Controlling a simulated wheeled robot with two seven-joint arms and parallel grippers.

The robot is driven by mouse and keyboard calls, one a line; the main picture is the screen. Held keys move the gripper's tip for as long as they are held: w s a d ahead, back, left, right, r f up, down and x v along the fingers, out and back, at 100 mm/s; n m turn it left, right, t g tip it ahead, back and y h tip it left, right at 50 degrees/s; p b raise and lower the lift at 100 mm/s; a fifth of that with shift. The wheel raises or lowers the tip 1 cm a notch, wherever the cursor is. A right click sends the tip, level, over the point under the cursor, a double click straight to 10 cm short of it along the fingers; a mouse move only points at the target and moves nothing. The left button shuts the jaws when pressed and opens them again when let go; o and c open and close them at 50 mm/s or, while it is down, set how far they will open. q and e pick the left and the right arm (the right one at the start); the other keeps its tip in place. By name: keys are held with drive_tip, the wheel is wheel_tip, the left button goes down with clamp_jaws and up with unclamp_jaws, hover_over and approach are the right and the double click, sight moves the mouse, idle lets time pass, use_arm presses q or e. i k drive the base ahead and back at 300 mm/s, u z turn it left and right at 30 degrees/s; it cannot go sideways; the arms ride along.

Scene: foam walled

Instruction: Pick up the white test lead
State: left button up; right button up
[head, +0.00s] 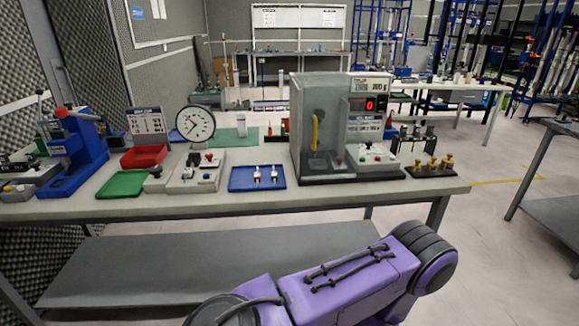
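A blue tray (237,179) lies near the front edge of the bench, left of the clear-walled balance. Two small upright pieces stand in it, a left one (257,175) and a right one (274,174). Neither of my grippers is in view. A purple arm link of mine crosses the bottom of the head view, below the bench top.
The bench (330,198) also holds a balance (345,130), a dial gauge (195,124), a green tray (121,184), a red bin (144,156), a blue press (80,150) and a rack of brass weights (430,168). A grey lower shelf (210,270) is bare.

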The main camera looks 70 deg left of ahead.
sight(187, 172)
drive_tip(key=z, duration=0.75)
drive_tip(key=k, duration=1.9)
drive_tip(key=u, duration=1.7)
